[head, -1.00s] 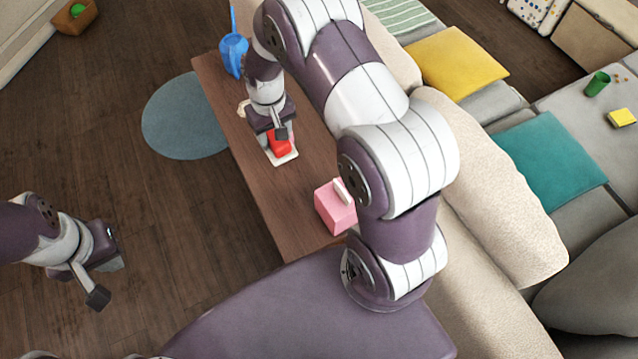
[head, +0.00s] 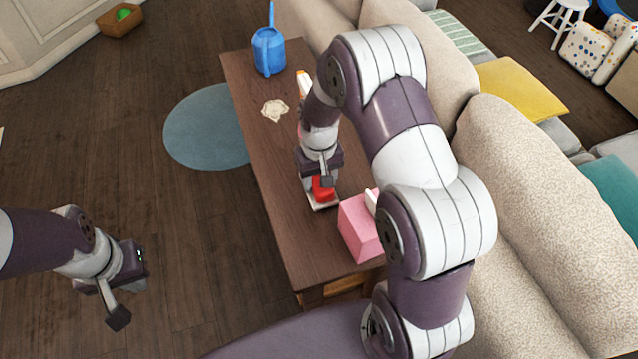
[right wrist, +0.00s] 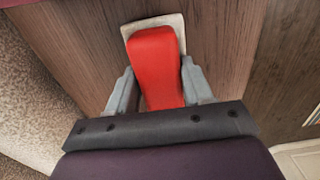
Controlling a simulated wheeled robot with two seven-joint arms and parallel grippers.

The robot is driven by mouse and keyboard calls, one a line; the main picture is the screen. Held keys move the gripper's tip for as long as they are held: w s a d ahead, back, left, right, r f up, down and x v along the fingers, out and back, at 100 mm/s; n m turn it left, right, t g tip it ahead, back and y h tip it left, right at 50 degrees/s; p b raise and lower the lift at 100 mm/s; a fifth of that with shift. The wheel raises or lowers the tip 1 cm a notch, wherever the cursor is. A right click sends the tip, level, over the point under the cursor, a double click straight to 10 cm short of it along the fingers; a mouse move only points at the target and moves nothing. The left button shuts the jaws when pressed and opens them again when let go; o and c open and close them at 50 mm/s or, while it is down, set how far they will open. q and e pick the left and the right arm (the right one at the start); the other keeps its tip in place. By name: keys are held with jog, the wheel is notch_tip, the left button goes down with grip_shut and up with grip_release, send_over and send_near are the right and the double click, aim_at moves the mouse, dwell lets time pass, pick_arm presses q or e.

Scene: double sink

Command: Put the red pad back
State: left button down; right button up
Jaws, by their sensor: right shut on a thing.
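The red pad (head: 323,190) is on a thin white base (head: 324,206) on the wooden table, near its middle. In the right wrist view the red pad (right wrist: 156,62) lies between both fingers, with the pale base (right wrist: 172,20) showing beyond it. My right gripper (head: 322,182) is shut on the red pad from above. It also shows in the right wrist view (right wrist: 162,88). My left gripper (head: 128,285) hangs over the floor at the left, away from the table; its finger gap is not clear.
A pink box (head: 360,230) stands close to the right of the pad. A cream cloth-like item (head: 275,109) and a blue watering can (head: 268,52) are farther back on the table (head: 275,190). A beige sofa (head: 530,200) borders the table's right side.

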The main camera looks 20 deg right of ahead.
jog(key=shift+w+f, duration=0.1)
jog(key=shift+f, duration=0.45)
jog(key=shift+f, duration=0.1)
jog(key=o, duration=1)
notch_tip(320, 180, up, 12)
jog(key=shift+f+p, duration=0.1)
jog(key=shift+p, duration=1.1)
jog(key=s+a+r+t, duration=0.1)
jog(key=s+a, duration=0.1)
jog(key=s, duration=1.1)
jog(key=shift+s+a+r+n, duration=0.3)
jog(key=shift+s+r+n, duration=0.1)
